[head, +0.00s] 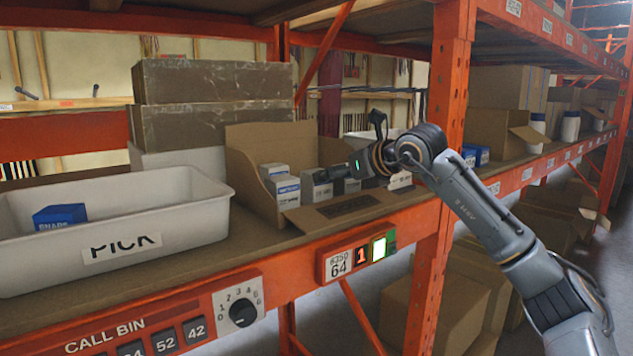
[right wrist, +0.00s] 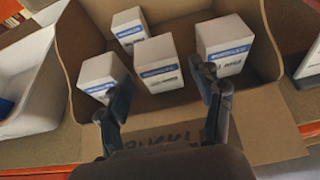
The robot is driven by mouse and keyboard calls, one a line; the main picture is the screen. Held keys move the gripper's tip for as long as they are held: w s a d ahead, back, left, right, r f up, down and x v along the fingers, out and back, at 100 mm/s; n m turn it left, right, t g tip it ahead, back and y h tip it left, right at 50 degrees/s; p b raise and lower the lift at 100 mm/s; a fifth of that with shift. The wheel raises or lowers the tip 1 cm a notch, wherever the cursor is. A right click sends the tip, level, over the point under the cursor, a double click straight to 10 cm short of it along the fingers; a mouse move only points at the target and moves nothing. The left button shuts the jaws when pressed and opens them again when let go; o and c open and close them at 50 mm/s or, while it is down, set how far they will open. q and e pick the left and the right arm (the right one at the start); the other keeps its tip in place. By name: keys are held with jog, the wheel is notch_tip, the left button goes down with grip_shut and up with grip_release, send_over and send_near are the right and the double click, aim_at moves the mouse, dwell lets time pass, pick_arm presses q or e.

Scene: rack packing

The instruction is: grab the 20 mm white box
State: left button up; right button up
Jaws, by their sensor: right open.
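Several white boxes with blue label bands stand in an open cardboard bin (head: 262,142). In the right wrist view there is a left one (right wrist: 102,75), a back one (right wrist: 129,32), a middle one (right wrist: 158,63) and a right one (right wrist: 225,45). The print is too blurred to tell which is 20 mm. My right gripper (right wrist: 163,84) is open, with its fingertips on either side of the middle box's near part. Its left finger overlaps the left box in view; its right finger is between the middle and right boxes. Contact cannot be told. My left gripper is out of view.
A white tote (head: 190,222) marked PICK, holding a blue box (head: 60,215), stands left of the bin on the shelf. An orange rack post (head: 447,110) stands close to my right arm. The bin's low front flap (head: 345,209) bears dark writing.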

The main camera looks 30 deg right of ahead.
aim_at(317, 187)
jog(key=p+x, duration=0.2)
jog(key=x, duration=0.1)
jog(key=shift+w+a+r, duration=0.15)
jog(key=shift+w+r, duration=0.05)
jog(key=shift+r, duration=0.1)
jog(key=p+x, duration=0.1)
jog(key=x, duration=0.2)
jog(key=shift+w+a+f+p, duration=0.1)
jog(key=shift+w+f+p, duration=0.1)
jog(key=shift+p, duration=0.1)
jog(key=shift+w+f, duration=0.1)
jog(key=shift+f, duration=0.05)
jog(key=shift+s, duration=0.2)
jog(key=c, duration=1)
jog(key=shift+w, duration=0.1)
jog(key=shift+c, duration=0.2)
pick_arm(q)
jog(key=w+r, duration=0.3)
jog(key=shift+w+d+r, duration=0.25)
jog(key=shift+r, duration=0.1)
pick_arm(e)
jog(key=shift+r, duration=0.25)
